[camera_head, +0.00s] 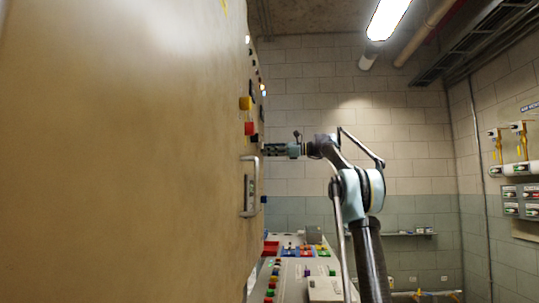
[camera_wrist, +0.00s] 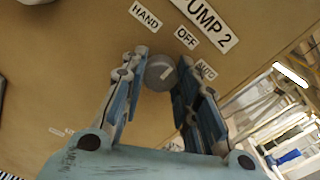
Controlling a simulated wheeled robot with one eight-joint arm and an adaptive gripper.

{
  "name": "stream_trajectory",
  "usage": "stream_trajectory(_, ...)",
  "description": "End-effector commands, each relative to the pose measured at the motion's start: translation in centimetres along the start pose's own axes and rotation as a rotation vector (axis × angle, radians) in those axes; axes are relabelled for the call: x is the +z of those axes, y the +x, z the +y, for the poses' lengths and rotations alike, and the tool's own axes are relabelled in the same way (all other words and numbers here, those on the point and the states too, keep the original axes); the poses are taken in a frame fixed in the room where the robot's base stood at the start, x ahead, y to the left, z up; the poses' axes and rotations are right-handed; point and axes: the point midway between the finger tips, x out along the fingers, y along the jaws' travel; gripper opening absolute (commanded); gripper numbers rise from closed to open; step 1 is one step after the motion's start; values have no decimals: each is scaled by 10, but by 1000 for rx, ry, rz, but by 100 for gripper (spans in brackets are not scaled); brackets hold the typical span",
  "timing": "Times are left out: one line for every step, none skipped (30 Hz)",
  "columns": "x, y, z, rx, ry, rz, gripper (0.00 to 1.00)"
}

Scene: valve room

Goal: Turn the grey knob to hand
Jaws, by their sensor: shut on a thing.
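The grey knob (camera_wrist: 160,74) sits on the tan panel in the wrist view, between the tips of my gripper (camera_wrist: 162,82). The two fingers close on it from left and right. A small pale mark shows on its face, near the side facing the "OFF" label (camera_wrist: 187,38). The "HAND" label (camera_wrist: 145,18) is up and to the left of the knob. A third label (camera_wrist: 206,70), partly hidden by the right finger, reads "...TO". In the head view my gripper (camera_head: 268,150) reaches left to the panel face; the knob cannot be made out there.
A "PUMP 2" sign (camera_wrist: 207,20) is above the labels. In the head view the panel (camera_head: 120,150) fills the left, with a yellow button (camera_head: 245,103), a red button (camera_head: 250,128) and a handle (camera_head: 249,187). A console (camera_head: 295,275) with several coloured buttons stands below my arm.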

Motion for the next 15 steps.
stream_trajectory(0,0,-1,-3,0,-1,4)
stream_trajectory(0,0,-1,-3,-1,-1,4)
stream_trajectory(0,0,-1,-3,-4,-1,4)
stream_trajectory(0,0,-1,-3,-7,-1,4)
stream_trajectory(0,0,-1,-4,-11,-1,4)
stream_trajectory(0,0,-1,-4,-19,-2,4)
stream_trajectory(0,0,-1,-4,-28,-2,4)
stream_trajectory(0,0,-1,-4,-38,-2,4)
stream_trajectory(0,0,-1,-5,-52,-3,4)
stream_trajectory(0,0,-1,-5,-67,-3,4)
stream_trajectory(0,0,-1,-5,-81,-3,4)
stream_trajectory(0,0,-1,-6,-105,-4,4)
stream_trajectory(0,0,-1,-6,-124,-4,4)
stream_trajectory(0,0,-1,-6,-144,-5,4)
stream_trajectory(0,0,-1,-7,-174,-6,4)
